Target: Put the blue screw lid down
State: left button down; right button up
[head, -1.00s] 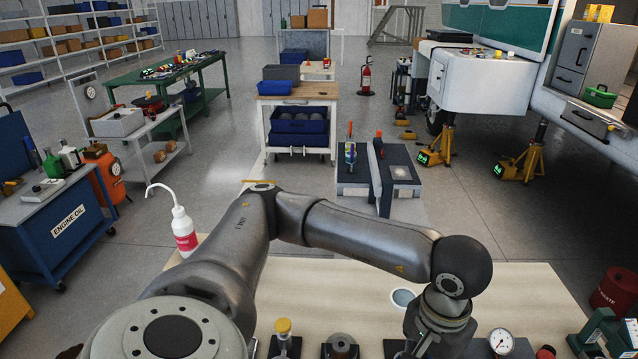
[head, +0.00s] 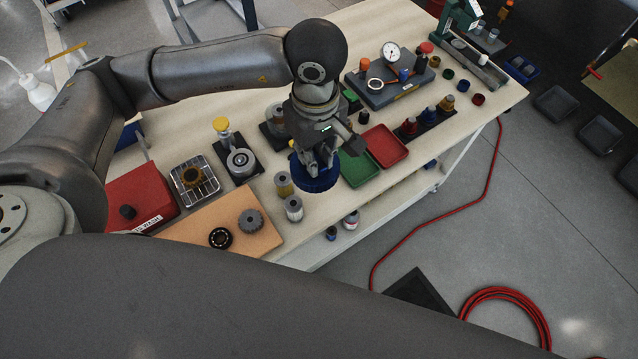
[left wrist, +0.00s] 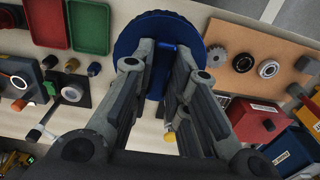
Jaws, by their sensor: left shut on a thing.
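The blue screw lid (head: 316,181) is a round, ridged dark blue disc under my left gripper (head: 322,160) in the head view. My left gripper is shut on it, and the lid is close to the front edge of the workbench. In the left wrist view the lid (left wrist: 158,38) lies between and beyond the fingertips of the left gripper (left wrist: 172,50). Whether the lid touches the bench top is hard to tell. My right gripper is not in view.
The green tray (head: 359,170) and red tray (head: 384,146) are right of the lid. Small canisters (head: 293,208) stand just left of it. An orange-brown mat (head: 195,226) with a gear and a bearing lies farther left. A red hose (head: 440,216) runs along the floor.

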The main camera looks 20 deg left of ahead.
pick_arm(q)
jog(key=d+f+n, duration=0.1)
jog(key=d+f+n+b, duration=0.1)
jog(key=n, duration=0.1)
jog(key=shift+d+f, duration=0.1)
jog(key=shift+d, duration=0.3)
jog(key=s+d+f+n+b, duration=0.1)
jog(key=d+f+n+b, duration=0.25)
jog(key=d+n, duration=0.55)
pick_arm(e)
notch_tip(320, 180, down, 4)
pick_arm(q)
jog(key=shift+n, duration=0.8)
jog(key=w+a+f+p, duration=0.2)
jog(key=a+f, duration=0.2)
jog(key=w+a+f+p, duration=0.1)
jog(key=w+a+f, duration=0.2)
jog(key=a+f, duration=0.1)
jog(key=w+a+f+p, duration=0.2)
jog(key=w+a+f, duration=0.1)
jog(key=a+f, duration=0.1)
jog(key=shift+a+f+p, duration=0.3)
jog(key=shift+a+f, duration=0.1)
jog(key=shift+a, duration=0.15)
jog(key=shift+f, duration=0.15)
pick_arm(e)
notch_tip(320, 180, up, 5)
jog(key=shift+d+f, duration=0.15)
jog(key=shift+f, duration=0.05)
